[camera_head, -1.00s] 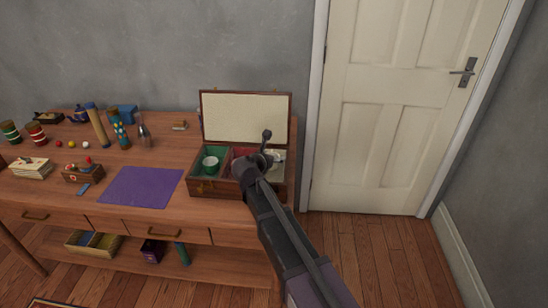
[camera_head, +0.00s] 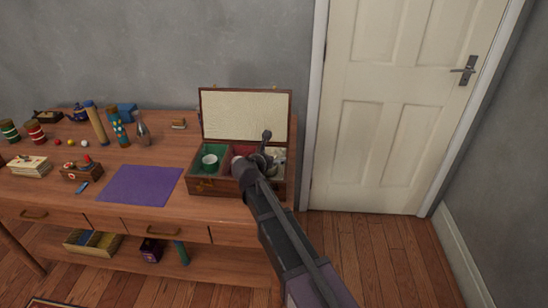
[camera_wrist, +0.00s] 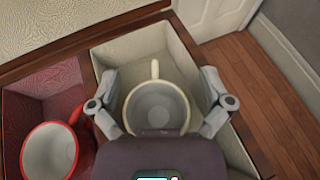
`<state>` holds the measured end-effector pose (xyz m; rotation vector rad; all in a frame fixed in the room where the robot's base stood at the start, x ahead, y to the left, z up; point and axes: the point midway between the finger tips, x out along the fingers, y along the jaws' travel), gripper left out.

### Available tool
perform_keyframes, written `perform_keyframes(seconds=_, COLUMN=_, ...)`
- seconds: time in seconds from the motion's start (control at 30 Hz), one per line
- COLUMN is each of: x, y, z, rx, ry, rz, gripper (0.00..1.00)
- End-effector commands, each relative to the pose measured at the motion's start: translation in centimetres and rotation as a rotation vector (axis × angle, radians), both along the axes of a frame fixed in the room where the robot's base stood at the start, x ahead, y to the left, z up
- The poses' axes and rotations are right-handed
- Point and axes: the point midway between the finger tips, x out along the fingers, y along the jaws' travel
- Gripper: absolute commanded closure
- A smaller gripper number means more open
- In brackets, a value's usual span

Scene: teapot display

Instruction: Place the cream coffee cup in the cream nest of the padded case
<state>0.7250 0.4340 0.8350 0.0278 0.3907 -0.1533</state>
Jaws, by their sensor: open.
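The padded case (camera_head: 233,186) stands open on the table, its cream-lined lid raised at the back. In the wrist view the cream coffee cup (camera_wrist: 157,106) sits upright inside the cream nest (camera_wrist: 140,48), its handle pointing to the top of the picture. My gripper (camera_wrist: 160,92) is open, with one finger on each side of the cup. I cannot tell whether the fingers touch it. In the head view my gripper (camera_head: 262,162) hides most of the cream nest and the cup.
A red cup (camera_wrist: 50,152) sits in the red nest left of the cream one. A green cup (camera_head: 210,162) stands in the green nest at the left. A purple mat (camera_head: 140,186) lies left of the case, bare. A white door (camera_head: 400,110) is to the right.

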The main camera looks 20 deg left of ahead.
Motion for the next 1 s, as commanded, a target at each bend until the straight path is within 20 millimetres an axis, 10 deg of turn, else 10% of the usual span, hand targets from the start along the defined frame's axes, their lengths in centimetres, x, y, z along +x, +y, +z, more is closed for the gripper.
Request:
perform_keyframes(seconds=0.63, x=0.0, y=0.0, z=1.6, rx=0.0, ry=0.0, rz=0.001, gripper=0.0)
perform_keyframes(seconds=1.0, x=-6.1, y=0.8, z=4.0, rx=0.0, ry=0.0, rz=0.002, gripper=0.0)
